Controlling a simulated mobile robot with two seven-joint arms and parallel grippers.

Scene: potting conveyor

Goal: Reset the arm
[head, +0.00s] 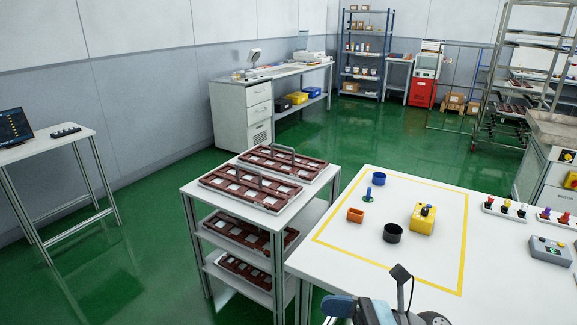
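Part of one of my arms shows at the bottom edge, in front of the white table (330,262). It has blue-grey links, a black bracket and a cable. I cannot tell which arm it is. No gripper fingers show, and neither gripper can be made out.
A white rack (200,207) with brown trays (250,189) stands left of the table. Switch strips (508,209) and a grey control box (549,250) lie at the table's right. A side table (40,148) with a laptop stands far left. Green floor is open between them.

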